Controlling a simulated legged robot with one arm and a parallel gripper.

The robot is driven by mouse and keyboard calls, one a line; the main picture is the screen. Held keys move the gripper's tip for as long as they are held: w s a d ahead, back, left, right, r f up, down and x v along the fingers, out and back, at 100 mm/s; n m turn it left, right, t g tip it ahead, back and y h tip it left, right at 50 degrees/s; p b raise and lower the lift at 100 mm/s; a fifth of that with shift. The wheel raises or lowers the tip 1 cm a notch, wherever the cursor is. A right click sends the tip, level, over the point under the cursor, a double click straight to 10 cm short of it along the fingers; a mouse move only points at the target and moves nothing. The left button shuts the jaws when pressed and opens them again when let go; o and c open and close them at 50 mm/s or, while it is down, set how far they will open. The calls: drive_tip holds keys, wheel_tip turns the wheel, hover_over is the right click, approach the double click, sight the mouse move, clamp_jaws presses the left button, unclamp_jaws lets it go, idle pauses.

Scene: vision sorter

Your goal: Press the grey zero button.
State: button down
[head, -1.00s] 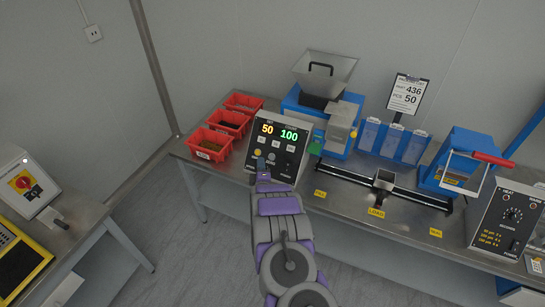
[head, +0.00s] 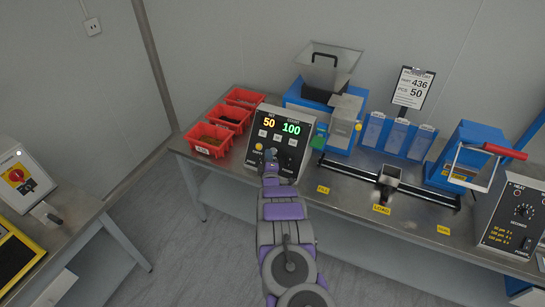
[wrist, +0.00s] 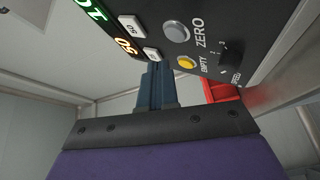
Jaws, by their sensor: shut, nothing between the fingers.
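The control box (head: 281,128) stands on the bench with its sloped black panel lit "50" and "100". In the wrist view the round grey zero button (wrist: 177,32) sits beside the word ZERO. The yellow EMPTY button (wrist: 186,62) is close to it. My gripper (head: 270,154) is in front of the panel's lower middle and hides the grey button in the head view. In the wrist view my gripper (wrist: 155,66) is shut and empty, its tips near a small white button (wrist: 152,54). I cannot tell whether the tips touch the panel.
A dark knob (wrist: 229,56) is on the panel past the yellow button. Red bins (head: 208,139) stand left of the box. A blue machine with a grey hopper (head: 327,70) stands to its right, near a black rail (head: 420,195).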

drive_tip(key=shift+w+d+f, duration=0.2)
drive_tip(key=shift+w+f, duration=0.2)
drive_tip(key=shift+w, duration=0.3)
idle(1.6)
drive_tip(key=shift+w+d+f, duration=0.2)
drive_tip(key=shift+w, duration=0.05)
drive_tip(key=shift+w+d+f, duration=0.1)
drive_tip(key=shift+w+f, duration=0.1)
drive_tip(key=shift+w, duration=0.15)
idle(0.8)
drive_tip(key=shift+s+a+r+p, duration=0.2)
drive_tip(key=shift+s+r+p, duration=0.2)
drive_tip(key=shift+s+p, duration=0.45)
drive_tip(key=shift+w+r, duration=0.1)
